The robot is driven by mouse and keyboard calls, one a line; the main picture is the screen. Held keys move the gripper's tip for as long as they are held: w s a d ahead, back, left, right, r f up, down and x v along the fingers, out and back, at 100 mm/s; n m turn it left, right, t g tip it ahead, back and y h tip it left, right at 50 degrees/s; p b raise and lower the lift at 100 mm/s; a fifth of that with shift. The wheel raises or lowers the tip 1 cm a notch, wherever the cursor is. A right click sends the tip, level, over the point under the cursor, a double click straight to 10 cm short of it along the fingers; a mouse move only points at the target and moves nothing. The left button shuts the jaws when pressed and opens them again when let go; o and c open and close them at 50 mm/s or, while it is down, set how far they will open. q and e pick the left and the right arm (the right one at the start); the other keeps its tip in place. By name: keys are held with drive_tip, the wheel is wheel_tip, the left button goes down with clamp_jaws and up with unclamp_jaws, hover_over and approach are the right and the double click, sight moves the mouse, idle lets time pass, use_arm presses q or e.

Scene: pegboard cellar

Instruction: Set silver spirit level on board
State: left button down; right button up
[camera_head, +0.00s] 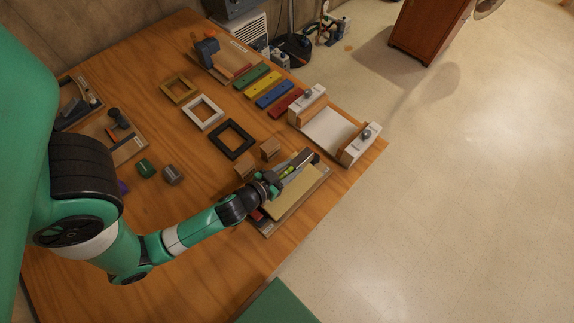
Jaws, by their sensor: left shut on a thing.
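The silver spirit level (301,160) lies slantwise over the upper edge of the board, with a yellow-green spot near my gripper and a dark far end. My left gripper (277,180) is shut on the near part of the spirit level and hides some of it. The board (296,197) has a tan top and lies near the table's right edge, beneath and beside my gripper. I cannot tell whether the level touches the board. My right gripper is not in view.
Two wooden blocks (270,149) stand just behind my gripper. Black (232,139), white (203,112) and tan (179,88) frames lie farther back. Coloured bars (275,94) and a white-ended holder (331,131) lie beyond. The wooden table (205,258) is clear in front of my left arm.

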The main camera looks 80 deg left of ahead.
sight(291, 172)
use_arm(q)
drive_tip(key=shift+w+f, duration=0.15)
drive_tip(key=shift+f, duration=0.1)
drive_tip(key=f+b, duration=0.3)
drive_tip(key=shift+a+f, duration=0.1)
drive_tip(key=shift+a, duration=0.2)
drive_tip(key=shift+d+f, duration=0.1)
drive_tip(key=shift+r, duration=0.2)
drive_tip(key=shift+f+b, duration=0.35)
drive_tip(key=shift+f, duration=0.05)
drive_tip(key=c, duration=0.9)
unclamp_jaws()
drive_tip(key=shift+f, duration=0.1)
drive_tip(key=shift+c, duration=0.2)
drive_tip(key=o, duration=0.5)
drive_tip(key=shift+c, duration=0.2)
